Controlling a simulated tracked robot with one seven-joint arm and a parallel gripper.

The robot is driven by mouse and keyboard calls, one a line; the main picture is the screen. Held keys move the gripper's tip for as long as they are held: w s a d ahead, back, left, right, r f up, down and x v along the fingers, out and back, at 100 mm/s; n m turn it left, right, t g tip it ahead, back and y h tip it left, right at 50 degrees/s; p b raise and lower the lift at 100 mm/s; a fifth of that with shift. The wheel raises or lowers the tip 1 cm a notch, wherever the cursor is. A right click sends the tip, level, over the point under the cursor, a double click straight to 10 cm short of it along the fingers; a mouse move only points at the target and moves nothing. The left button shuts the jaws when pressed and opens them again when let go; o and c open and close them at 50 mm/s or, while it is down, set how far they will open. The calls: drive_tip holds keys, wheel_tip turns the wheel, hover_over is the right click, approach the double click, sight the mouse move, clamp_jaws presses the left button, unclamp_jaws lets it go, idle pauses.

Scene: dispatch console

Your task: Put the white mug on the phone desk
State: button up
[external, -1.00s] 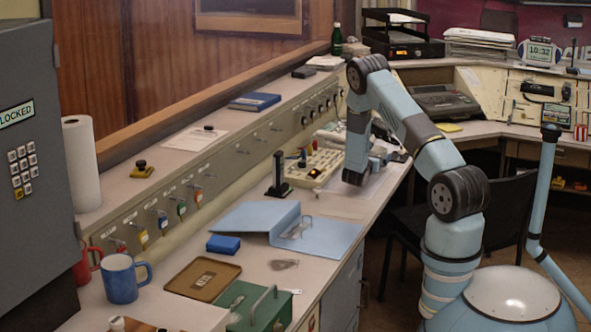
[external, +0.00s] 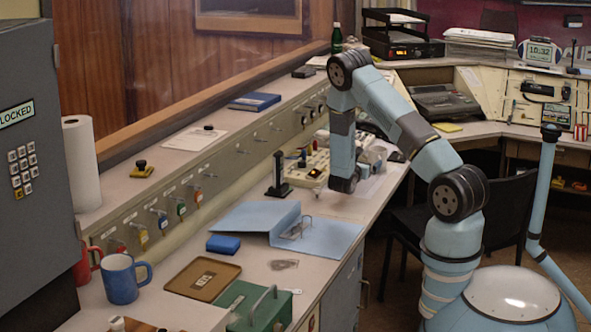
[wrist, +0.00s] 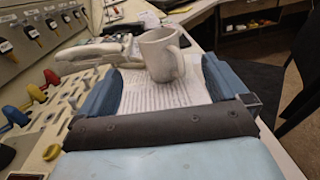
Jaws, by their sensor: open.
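The white mug (wrist: 163,54) stands upright on a printed sheet (wrist: 145,92) on the console desk in the wrist view. It appears ahead of my gripper (wrist: 160,72), between the two blue fingers in the picture. The fingers are apart and do not hold it. In the external view my gripper (external: 344,184) points down low over the desk, near the switch panel. I cannot make out the mug clearly there. A pale telephone (wrist: 98,50) lies left of the mug in the wrist view. I cannot tell which surface is the phone desk.
Coloured levers (wrist: 38,92) rise left of my gripper. A black stand (external: 278,176), a blue binder (external: 330,236), a blue mug (external: 121,280), a brown tray (external: 203,277) and a green box (external: 258,306) occupy the nearer desk. A dark chair (external: 480,225) stands right of it.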

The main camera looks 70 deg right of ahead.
drive_tip(key=s+a+r+m+g+y, duration=0.25)
drive_tip(key=a+r+m, duration=0.35)
drive_tip(key=a+r, duration=0.4)
drive_tip(key=s+a+r+m+g+y, duration=0.1)
drive_tip(key=s+a+r+m+y, duration=0.1)
drive_tip(key=a+r+m+y, duration=0.65)
drive_tip(key=s+a+r+t+y, duration=0.2)
drive_tip(key=s+a+r, duration=0.3)
drive_tip(key=a, duration=0.6)
drive_tip(key=s+a+r+m+t+y, duration=0.1)
drive_tip(key=s+a+r+t, duration=0.4)
drive_tip(key=a, duration=0.6)
drive_tip(key=s+a+r+m+t+y, duration=0.1)
drive_tip(key=s+a+r+t+y, duration=0.2)
drive_tip(key=a, duration=0.9)
wheel_tip(320, 180, up, 3)
drive_tip(key=shift+s+f+t+y, duration=0.15)
drive_tip(key=shift+s+t+y, duration=0.3)
drive_tip(key=shift+s, duration=0.55)
